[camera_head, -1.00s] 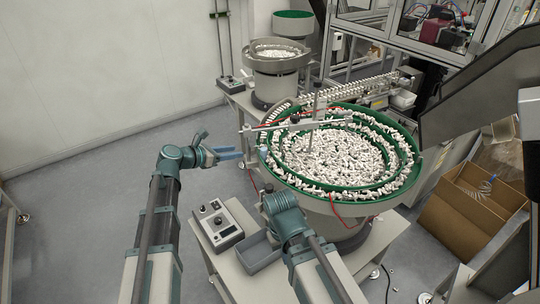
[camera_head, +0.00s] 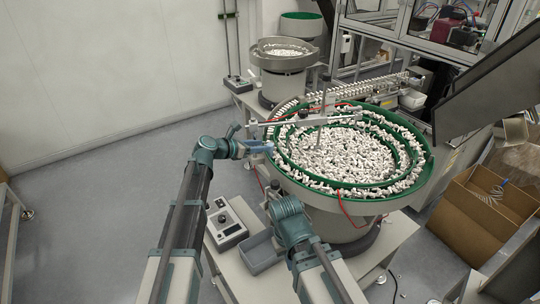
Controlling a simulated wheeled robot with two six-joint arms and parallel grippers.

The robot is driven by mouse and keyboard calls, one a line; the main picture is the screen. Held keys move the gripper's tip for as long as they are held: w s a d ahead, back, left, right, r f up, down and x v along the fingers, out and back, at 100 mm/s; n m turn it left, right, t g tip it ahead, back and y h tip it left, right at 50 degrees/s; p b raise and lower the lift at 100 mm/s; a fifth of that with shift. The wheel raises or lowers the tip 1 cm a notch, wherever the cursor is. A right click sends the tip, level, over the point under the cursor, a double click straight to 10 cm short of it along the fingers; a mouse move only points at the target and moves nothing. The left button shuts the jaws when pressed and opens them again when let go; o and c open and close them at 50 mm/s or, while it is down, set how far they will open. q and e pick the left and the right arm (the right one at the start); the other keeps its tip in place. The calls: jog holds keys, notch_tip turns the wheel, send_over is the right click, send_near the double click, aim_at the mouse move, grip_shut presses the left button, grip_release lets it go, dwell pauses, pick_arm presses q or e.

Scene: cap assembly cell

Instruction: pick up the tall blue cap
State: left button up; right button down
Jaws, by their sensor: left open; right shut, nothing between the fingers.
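A small light-blue piece (camera_head: 269,147) shows at the left rim of the green-lined bowl. It looks like the tall blue cap, but it is too small to be sure. My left gripper (camera_head: 258,148) is open, with its fingers pointing right, at or very near this piece. I cannot tell whether the fingers are around it or only beside it. My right gripper (camera_head: 270,190) is shut and empty, lower down in front of the bowl, and mostly hidden by its own wrist.
The big feeder bowl (camera_head: 425,180) holds many white parts. A control box (camera_head: 226,226) and a grey tray (camera_head: 262,252) sit on the table in front. A second bowl (camera_head: 283,62) stands behind. Cardboard boxes (camera_head: 470,215) are at right.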

pick_arm(q)
jog(key=x, duration=0.3)
jog(key=shift+f+b, duration=0.2)
jog(key=shift+b, duration=0.15)
jog(key=shift+r, duration=0.1)
pick_arm(e)
jog(key=shift+f, duration=0.65)
pick_arm(q)
jog(key=c, duration=0.6)
jog(key=shift+o, duration=0.2)
